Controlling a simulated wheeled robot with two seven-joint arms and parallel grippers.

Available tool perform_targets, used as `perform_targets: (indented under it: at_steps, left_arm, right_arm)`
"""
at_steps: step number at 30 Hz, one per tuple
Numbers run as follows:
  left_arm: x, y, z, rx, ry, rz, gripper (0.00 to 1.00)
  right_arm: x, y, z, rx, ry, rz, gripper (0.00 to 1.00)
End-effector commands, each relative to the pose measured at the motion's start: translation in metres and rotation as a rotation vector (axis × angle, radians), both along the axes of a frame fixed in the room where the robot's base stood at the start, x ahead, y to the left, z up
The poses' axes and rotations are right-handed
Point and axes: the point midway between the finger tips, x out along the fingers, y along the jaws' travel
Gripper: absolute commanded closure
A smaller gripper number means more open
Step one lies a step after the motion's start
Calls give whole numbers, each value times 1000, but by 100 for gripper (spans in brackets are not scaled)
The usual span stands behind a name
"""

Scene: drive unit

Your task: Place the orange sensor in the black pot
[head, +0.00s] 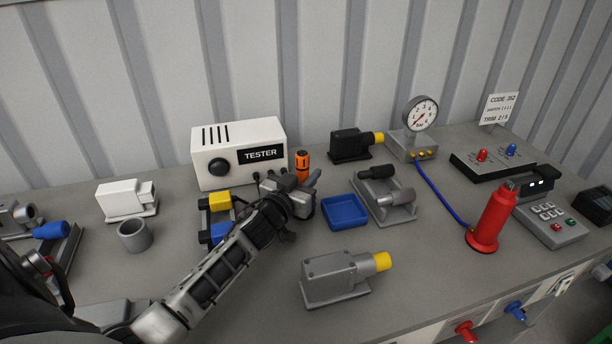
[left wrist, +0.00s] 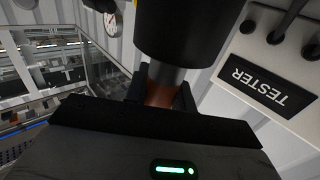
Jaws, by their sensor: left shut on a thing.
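In the left wrist view, the sensor's orange body (left wrist: 159,93) sits between the dark fingers, with a grey section and a wide black end nearest the camera. Whether its lower end touches the table is hidden. No clearly black pot shows; a dark grey open cup (head: 134,237) stands on the table at the left. My right gripper is not in view.
The white tester (head: 238,154) stands behind the gripper. A blue tray (head: 345,212) lies to its right, near a grey fixture (head: 387,196). A grey block with yellow tip (head: 336,279) is in front. A red cylinder (head: 491,222) stands at the right.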

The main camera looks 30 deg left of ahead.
Motion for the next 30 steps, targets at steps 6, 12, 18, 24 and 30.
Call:
perform_targets:
  at_steps: [6, 12, 18, 24, 30]
  left_arm:
    - [-1, -1, -8, -1, 15, 1, 53]
    - [-2, -1, -10, -1, 19, 1, 53]
    - [-4, -1, 7, -1, 21, 1, 53]
    - [-49, -5, 7, -4, 18, 1, 53]
    - [-91, -8, 8, -4, 15, 2, 53]
  right_arm:
    - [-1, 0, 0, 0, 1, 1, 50]
    - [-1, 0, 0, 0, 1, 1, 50]
    - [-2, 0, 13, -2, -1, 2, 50]
    - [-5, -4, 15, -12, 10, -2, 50]
    - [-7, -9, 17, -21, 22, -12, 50]
